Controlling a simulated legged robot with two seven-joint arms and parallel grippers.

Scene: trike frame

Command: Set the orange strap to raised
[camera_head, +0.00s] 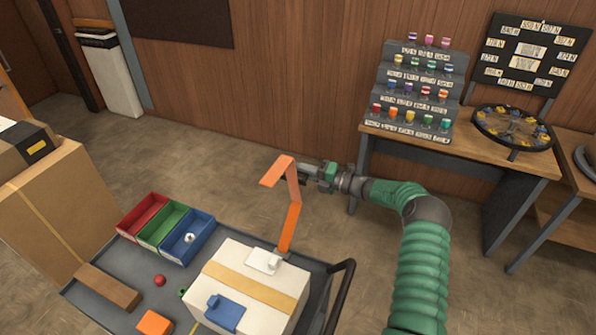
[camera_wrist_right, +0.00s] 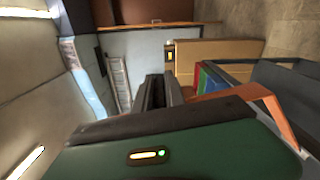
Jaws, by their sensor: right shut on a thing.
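The orange strap (camera_head: 290,225) rises from the back right edge of the white box (camera_head: 232,265), stands up well above it and folds over at the top, its free end pointing left. My right gripper (camera_head: 290,179) is shut on the upper part of the strap, coming from the right. In the right wrist view the fingers (camera_wrist_right: 157,92) point away from the camera, and part of the strap (camera_wrist_right: 268,103) shows at the right. Where the fingers meet the strap is partly hidden. My left gripper is in neither view.
The white box sits on a grey cart (camera_head: 110,300) with red, green and blue bins (camera_head: 190,238) and a black handle (camera_head: 341,290). A table (camera_head: 465,150) with a tiered rack (camera_head: 415,90) stands at the back right. The floor between is clear.

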